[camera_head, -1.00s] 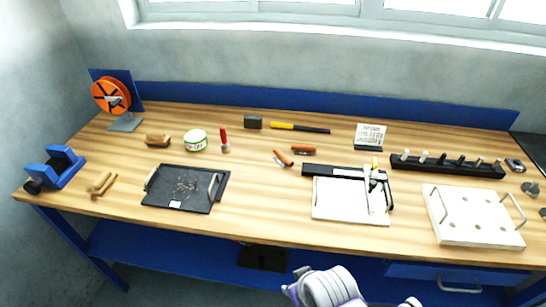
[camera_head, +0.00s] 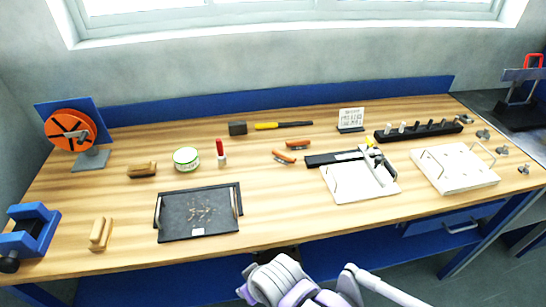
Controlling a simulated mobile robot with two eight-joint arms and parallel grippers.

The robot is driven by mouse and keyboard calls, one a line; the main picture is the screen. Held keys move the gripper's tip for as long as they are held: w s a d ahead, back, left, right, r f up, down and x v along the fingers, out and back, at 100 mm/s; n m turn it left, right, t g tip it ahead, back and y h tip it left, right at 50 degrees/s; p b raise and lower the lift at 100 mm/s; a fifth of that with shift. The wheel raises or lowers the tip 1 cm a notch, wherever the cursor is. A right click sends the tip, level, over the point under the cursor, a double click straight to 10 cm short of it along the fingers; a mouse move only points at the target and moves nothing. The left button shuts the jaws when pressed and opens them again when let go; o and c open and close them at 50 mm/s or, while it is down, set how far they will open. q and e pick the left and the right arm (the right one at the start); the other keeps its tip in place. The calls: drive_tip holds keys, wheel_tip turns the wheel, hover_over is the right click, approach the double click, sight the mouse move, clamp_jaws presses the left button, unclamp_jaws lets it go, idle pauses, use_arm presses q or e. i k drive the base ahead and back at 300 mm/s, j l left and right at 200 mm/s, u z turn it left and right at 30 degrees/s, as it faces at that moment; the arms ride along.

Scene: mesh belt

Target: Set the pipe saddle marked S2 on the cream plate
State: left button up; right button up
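Several small grey metal pieces that look like pipe saddles lie at the right end of the bench, one (camera_head: 482,134) behind another (camera_head: 501,150), with one more (camera_head: 524,168) nearest the front edge. Their marks are too small to read, so I cannot tell which is S2. A cream plate (camera_head: 440,177) with holes and two wire handles lies just left of them, with nothing resting on it. A second pale plate (camera_head: 345,190) lies further left, partly under a black bar and a caliper-like tool. Neither gripper shows; only pale purple-grey links of mine appear at the bottom.
A black rack (camera_head: 420,133) with several pegs stands behind the cream plate. Bare wood lies between the black tray and pale plate.

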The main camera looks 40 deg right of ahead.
sight(346, 172)
drive_tip(key=j+z, duration=0.15)
drive_tip(key=z, duration=0.25)
drive_tip(key=i+j+z, duration=0.1)
drive_tip(key=z, duration=0.35)
drive_tip(key=j+z, duration=0.25)
drive_tip(key=z, duration=0.15)
